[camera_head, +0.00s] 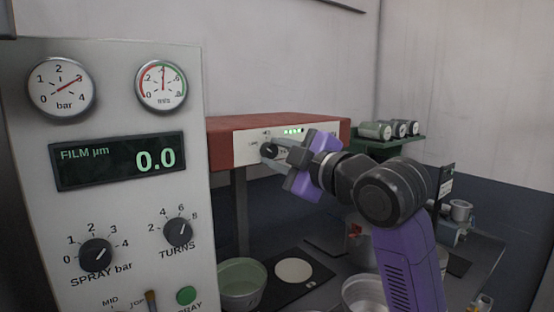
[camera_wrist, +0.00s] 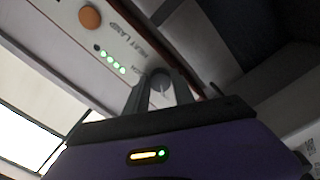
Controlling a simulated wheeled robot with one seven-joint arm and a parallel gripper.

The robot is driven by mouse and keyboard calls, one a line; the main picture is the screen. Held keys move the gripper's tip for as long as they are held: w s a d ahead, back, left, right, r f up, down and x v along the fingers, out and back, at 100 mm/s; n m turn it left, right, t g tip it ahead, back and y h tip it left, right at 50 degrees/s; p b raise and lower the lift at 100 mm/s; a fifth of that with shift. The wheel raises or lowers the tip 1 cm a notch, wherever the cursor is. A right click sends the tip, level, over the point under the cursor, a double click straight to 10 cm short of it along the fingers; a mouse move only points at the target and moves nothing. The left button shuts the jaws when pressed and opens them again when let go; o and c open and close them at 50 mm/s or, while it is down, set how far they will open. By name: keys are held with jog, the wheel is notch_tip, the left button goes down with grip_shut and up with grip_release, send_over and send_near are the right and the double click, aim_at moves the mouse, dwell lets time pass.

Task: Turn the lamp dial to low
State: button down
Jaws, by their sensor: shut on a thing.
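The lamp unit is a red box (camera_head: 235,125) with a pale front panel on the wall side, marked HEAT LAMP in the wrist view (camera_wrist: 122,38). Its dark round dial (camera_head: 268,150) sits low on the panel and also shows in the wrist view (camera_wrist: 159,78). My gripper (camera_head: 271,153) is at the panel, its fingers shut on the dial from both sides; they also show in the wrist view (camera_wrist: 160,92). Several green lights (camera_head: 292,131) are lit above the dial. The dial's setting is too small and covered to read.
A grey control panel (camera_head: 130,215) with gauges, a 0.0 display (camera_head: 118,161) and two knobs stands close at left. Below are a green bowl (camera_head: 242,282), a pale disc (camera_head: 294,271) and a metal pan (camera_head: 364,292).

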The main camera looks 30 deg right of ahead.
dwell(0.4)
jog(key=c, duration=1.1)
grip_release()
jog(key=shift+o, duration=0.2)
jog(key=s+b, duration=0.1)
jog(key=s, duration=0.6)
jog(key=shift+s+d, duration=0.15)
jog(key=shift+s, duration=0.25)
